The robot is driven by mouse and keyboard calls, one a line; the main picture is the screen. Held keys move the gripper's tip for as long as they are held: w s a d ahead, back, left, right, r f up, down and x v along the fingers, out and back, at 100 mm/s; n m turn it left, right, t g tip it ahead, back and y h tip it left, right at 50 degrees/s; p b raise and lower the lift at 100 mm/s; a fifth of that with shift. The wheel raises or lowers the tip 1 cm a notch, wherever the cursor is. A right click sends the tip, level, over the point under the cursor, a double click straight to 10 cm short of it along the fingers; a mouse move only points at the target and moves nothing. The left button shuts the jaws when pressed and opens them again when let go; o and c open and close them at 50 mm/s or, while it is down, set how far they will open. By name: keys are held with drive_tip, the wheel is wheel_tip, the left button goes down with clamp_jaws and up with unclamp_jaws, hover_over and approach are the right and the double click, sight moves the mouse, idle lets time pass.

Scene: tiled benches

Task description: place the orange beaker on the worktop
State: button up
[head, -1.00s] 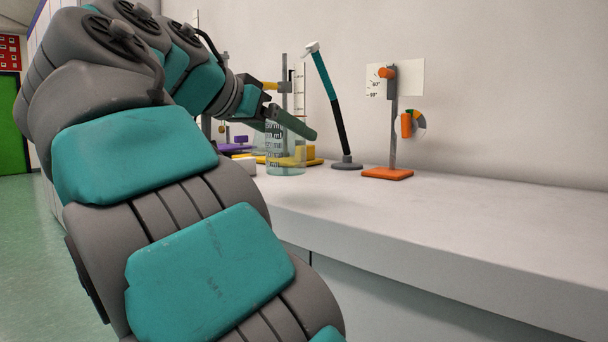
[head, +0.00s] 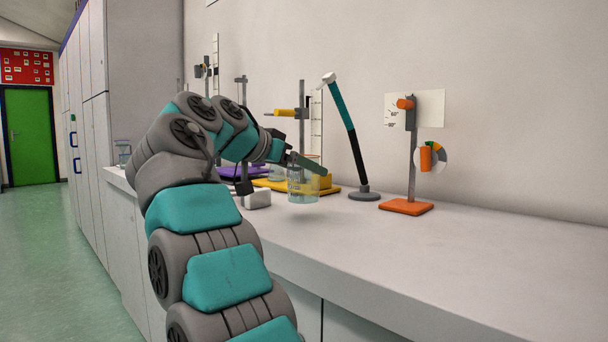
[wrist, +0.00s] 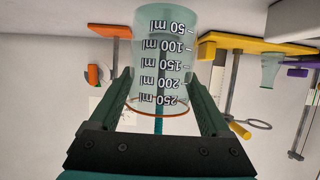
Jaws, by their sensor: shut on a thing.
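The beaker (head: 303,184) is clear and greenish with volume marks. In the wrist view, the beaker (wrist: 162,50) shows a thin orange rim at the end nearest my gripper. My gripper (head: 300,162) is shut on it; in the wrist view the two dark fingers of my gripper (wrist: 160,85) press on its sides. The beaker looks upright in the head view. It is over the pale worktop (head: 420,250), in front of the yellow-based stand.
A lamp-like teal and black post (head: 350,135) and an orange-based stand (head: 406,207) are right of the beaker. A yellow-based stand (head: 327,190) is close behind. The worktop's right side is clear.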

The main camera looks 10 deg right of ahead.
sight(303, 182)
drive_tip(key=shift+w+d+r, duration=0.1)
drive_tip(key=shift+w+r, duration=0.05)
drive_tip(key=shift+w, duration=0.45)
drive_tip(key=shift+w+d+f+p, duration=0.15)
drive_tip(key=shift+w+f+p, duration=0.15)
drive_tip(key=shift+w, duration=0.1)
drive_tip(key=shift+f+b, duration=0.9)
drive_tip(key=shift+f, duration=0.75)
drive_tip(key=shift+f, duration=0.2)
drive_tip(key=o, duration=1.3)
drive_tip(key=shift+r, duration=0.15)
drive_tip(key=shift+s+r, duration=0.15)
drive_tip(key=shift+p+v, duration=0.8)
drive_tip(key=shift+v, duration=5.15)
